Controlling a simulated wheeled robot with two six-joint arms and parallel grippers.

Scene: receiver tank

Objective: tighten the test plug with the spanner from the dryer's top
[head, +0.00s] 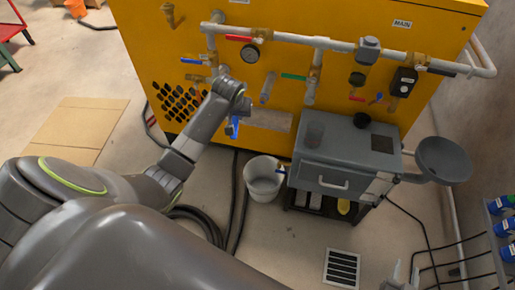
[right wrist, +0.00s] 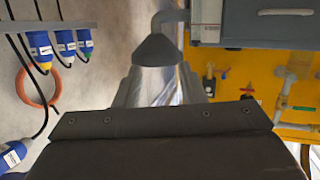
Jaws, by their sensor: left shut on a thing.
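My left gripper (head: 239,112) is at the end of the arm reaching up to the yellow unit, below the pipe run. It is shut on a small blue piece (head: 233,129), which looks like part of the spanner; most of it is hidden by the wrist. The grey dryer (head: 340,155) stands to the right, with no spanner visible on its top. I cannot pick out the test plug for sure among the fittings near the gauge (head: 250,53). In the right wrist view the dark body of my right gripper (right wrist: 165,122) fills the bottom; its fingertips are not clear.
A white bucket (head: 263,186) stands on the floor left of the dryer. A dark bowl (head: 443,160) juts out from the dryer's right side. Dark hoses lie below my left arm. Blue plugs (head: 500,204) hang at the right edge. Cardboard (head: 80,128) lies at left.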

